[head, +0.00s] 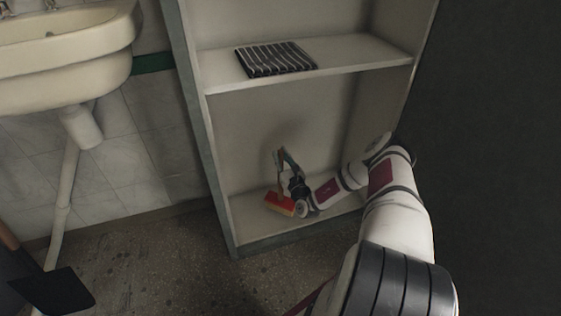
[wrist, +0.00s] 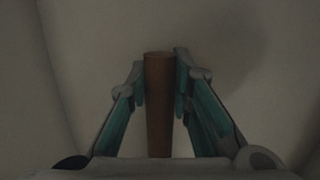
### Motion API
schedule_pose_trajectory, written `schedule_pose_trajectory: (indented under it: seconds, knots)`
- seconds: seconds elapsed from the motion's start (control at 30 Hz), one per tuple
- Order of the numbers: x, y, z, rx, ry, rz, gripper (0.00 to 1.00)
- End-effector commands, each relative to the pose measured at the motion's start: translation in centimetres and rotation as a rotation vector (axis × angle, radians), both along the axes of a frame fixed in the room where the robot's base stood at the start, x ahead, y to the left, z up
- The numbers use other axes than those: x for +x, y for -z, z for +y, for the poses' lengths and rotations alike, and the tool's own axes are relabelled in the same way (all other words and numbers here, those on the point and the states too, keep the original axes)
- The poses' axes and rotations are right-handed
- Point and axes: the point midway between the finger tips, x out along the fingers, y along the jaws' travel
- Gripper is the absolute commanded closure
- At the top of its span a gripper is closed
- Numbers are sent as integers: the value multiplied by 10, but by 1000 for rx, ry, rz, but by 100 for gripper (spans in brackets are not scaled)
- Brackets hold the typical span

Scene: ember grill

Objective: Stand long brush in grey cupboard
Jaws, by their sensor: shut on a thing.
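The grey cupboard (head: 182,95) stands open, with a lower compartment and a shelf above it. The long brush (head: 280,204) has a red and tan head, which is at the floor of the lower compartment. Whether the head bears on that floor I cannot tell. My gripper (head: 281,160) is inside the lower compartment, above the head. In the wrist view my gripper (wrist: 160,80) is shut on the brush's brown wooden handle (wrist: 159,110), one finger on each side. The brush looks roughly upright. Part of the handle is hidden behind my gripper.
A dark striped folded cloth or rack (head: 276,59) lies on the shelf (head: 355,58) above my arm. A washbasin (head: 65,45) with a drain pipe is at left. A black shovel (head: 52,292) is at lower left. The compartment floor left of the brush is bare.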

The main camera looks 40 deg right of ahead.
Motion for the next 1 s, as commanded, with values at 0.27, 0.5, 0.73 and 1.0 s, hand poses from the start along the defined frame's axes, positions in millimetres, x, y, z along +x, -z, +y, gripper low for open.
schedule_pose_trajectory:
  seconds: [0.27, 0.5, 0.73, 1.0]
  knots:
    - [0, 11, 0, 1, 0, -1, 100]
    - [0, 14, 1, 1, 0, -1, 100]
    - [0, 15, 1, 1, -1, 2, 60]
    - [0, 11, 1, 1, -1, 2, 60]
